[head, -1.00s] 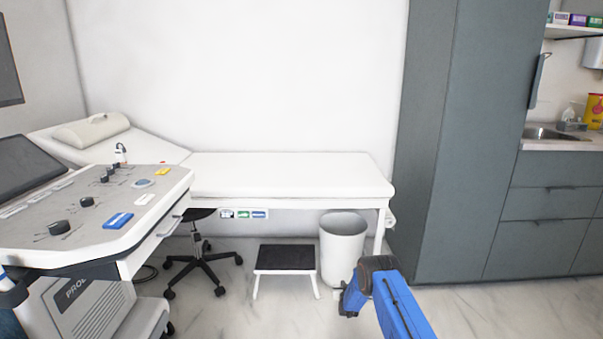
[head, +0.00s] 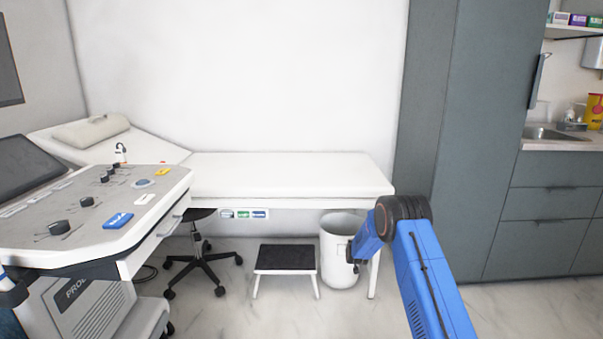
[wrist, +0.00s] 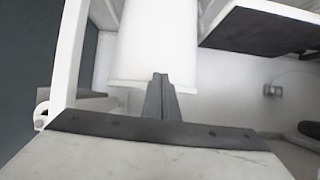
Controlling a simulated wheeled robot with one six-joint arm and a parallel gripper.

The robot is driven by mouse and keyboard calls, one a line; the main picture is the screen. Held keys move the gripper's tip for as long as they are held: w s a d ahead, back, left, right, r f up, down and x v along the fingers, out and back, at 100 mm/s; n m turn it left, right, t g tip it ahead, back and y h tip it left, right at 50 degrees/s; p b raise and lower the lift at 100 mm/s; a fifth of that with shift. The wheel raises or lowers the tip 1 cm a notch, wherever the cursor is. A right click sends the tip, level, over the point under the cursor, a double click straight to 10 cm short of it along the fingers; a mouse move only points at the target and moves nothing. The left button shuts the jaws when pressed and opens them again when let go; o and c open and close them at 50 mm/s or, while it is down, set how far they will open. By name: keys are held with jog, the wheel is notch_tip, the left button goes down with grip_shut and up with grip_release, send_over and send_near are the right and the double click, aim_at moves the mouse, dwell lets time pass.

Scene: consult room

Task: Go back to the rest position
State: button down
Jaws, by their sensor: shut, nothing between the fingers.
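My blue arm (head: 425,270) rises from the bottom right of the head view and bends at a dark joint. Its end folds down to the left, with my gripper (head: 352,262) small and dark in front of the white bin. In the wrist view my gripper (wrist: 160,85) shows its two dark fingers together, with nothing between them. The white bin (wrist: 155,40) is behind the fingertips in that view. I cannot tell the exact gap between them.
The white bin (head: 338,270) and a black-topped step (head: 285,259) stand by the examination couch (head: 290,178). A wheeled stool (head: 203,262) is beside the ultrasound console (head: 90,220) at left. Grey cabinets (head: 470,130) stand at right. Floor in front of them is clear.

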jog(key=s+r+g, duration=0.1)
jog(key=s+r, duration=0.3)
jog(key=r, duration=0.3)
jog(key=s+d+r, duration=0.1)
jog(key=s+r, duration=0.3)
jog(key=r, duration=0.3)
jog(key=s+r+g, duration=0.1)
jog(key=s+r, duration=0.3)
jog(key=r, duration=0.4)
jog(key=s+d+r+g, duration=0.1)
jog(key=s+r, duration=0.6)
jog(key=s, duration=0.3)
jog(key=s+d+r, duration=0.1)
jog(key=s+r, duration=0.6)
jog(key=s, duration=0.2)
jog(key=s+r+g, duration=0.1)
jog(key=s+r, duration=0.1)
jog(key=s, duration=0.5)
jog(key=s+r+g, duration=0.1)
jog(key=s+r, duration=0.2)
jog(key=s, duration=0.5)
jog(key=s+d+f+g, duration=0.1)
jog(key=s+f, duration=0.1)
jog(key=s, duration=1.6)
jog(key=s+d+f+g, duration=0.1)
jog(key=s+d+f, duration=0.1)
jog(key=s, duration=1.7)
jog(key=shift+s, duration=0.2)
jog(key=shift+d, duration=0.1)
